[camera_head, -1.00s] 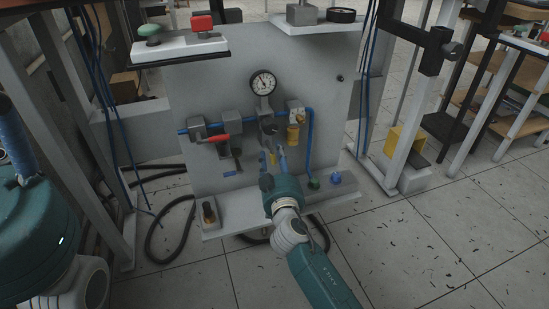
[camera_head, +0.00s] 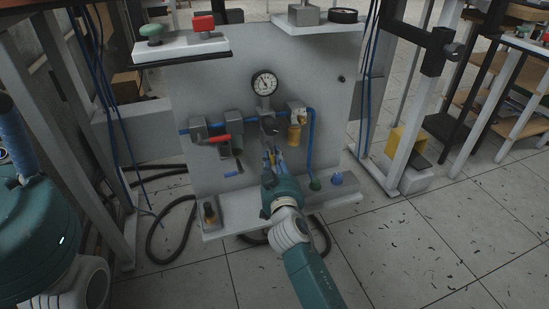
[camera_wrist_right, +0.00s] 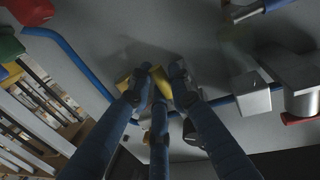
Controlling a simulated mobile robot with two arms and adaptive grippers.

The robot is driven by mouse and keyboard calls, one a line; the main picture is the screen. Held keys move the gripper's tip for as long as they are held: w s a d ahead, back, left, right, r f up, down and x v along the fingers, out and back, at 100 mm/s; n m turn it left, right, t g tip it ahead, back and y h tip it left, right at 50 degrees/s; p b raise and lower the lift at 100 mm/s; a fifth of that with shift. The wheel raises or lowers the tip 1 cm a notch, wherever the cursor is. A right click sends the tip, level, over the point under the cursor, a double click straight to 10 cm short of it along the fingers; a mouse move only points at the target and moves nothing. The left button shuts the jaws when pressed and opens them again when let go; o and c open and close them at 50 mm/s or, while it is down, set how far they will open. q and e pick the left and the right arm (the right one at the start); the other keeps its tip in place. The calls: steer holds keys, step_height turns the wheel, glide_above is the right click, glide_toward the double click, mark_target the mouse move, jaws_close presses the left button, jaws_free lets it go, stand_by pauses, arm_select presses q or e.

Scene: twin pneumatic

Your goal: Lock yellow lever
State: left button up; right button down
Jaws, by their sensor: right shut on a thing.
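The yellow lever (camera_wrist_right: 163,82) shows in the right wrist view between the dark blue fingers of my right gripper (camera_wrist_right: 162,88). The fingers are closed around it and cover much of it. In the head view my right gripper (camera_head: 271,158) is at the pneumatic panel (camera_head: 210,95), below the round gauge (camera_head: 264,82), and its fingers hide the lever. My left gripper (camera_head: 14,135) shows only in part at the left edge of the head view, away from the panel, and its opening cannot be made out.
A red lever (camera_head: 219,139) sits left of my right gripper on the blue pipe. A yellow-bodied fitting (camera_head: 294,133) is close on the right. Cables hang beside the panel.

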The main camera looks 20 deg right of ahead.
steer(key=c, duration=1.6)
jaws_free()
steer(key=s, duration=0.2)
steer(key=s+a, duration=0.1)
steer(key=s, duration=0.4)
steer(key=shift+s+a+r, duration=0.1)
steer(key=shift+s+a, duration=0.1)
steer(key=shift+s, duration=0.05)
